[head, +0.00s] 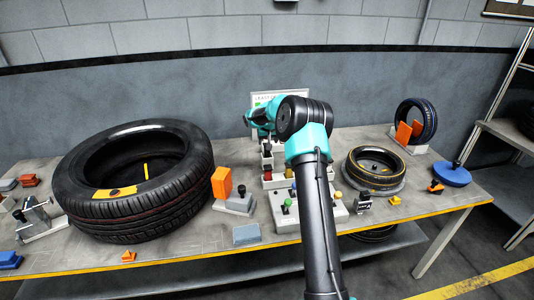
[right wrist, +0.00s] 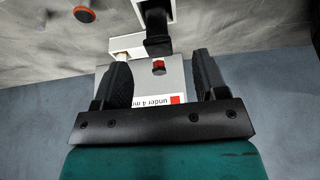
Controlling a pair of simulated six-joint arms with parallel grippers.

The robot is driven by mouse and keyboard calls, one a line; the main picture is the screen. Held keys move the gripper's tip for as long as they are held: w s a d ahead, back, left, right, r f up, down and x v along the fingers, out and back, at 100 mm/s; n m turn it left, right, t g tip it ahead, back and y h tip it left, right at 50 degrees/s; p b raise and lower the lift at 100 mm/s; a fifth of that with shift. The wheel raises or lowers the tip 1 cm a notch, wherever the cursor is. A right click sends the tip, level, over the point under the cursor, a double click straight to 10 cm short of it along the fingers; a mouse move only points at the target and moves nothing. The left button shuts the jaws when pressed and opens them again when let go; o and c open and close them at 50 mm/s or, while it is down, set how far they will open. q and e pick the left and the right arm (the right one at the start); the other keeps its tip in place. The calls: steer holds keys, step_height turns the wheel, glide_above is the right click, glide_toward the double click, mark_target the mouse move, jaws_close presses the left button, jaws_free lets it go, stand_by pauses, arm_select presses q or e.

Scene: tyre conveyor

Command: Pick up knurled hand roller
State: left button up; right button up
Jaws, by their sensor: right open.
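I cannot pick out the knurled hand roller for certain in either view. A dark, blocky piece (right wrist: 158,44) sits at a white bin just beyond my right fingertips; I cannot tell whether it is part of the roller. My right gripper (right wrist: 160,64) is open, its black fingers apart with nothing gripped between them. A grey card (right wrist: 175,80) reading "under 4 m…" with a red square shows between and behind the fingers. In the head view my right arm reaches over the bin rack (head: 272,183) at mid-table, its jaws hidden. My left gripper is not in view.
A large tyre (head: 140,205) lies at the left. A smaller tyre (head: 375,170) lies on the right, with an upright tyre (head: 428,122) behind. An orange block stand (head: 222,183) and a blue disc (head: 452,175) flank the middle. The grey wall stands behind the table.

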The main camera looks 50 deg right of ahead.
steer(key=shift+x, duration=1.95)
steer(key=shift+x, duration=2.6)
steer(key=shift+d, duration=0.1)
steer(key=shift+r, duration=0.1)
steer(key=c, duration=1)
step_height(320, 180, up, 10)
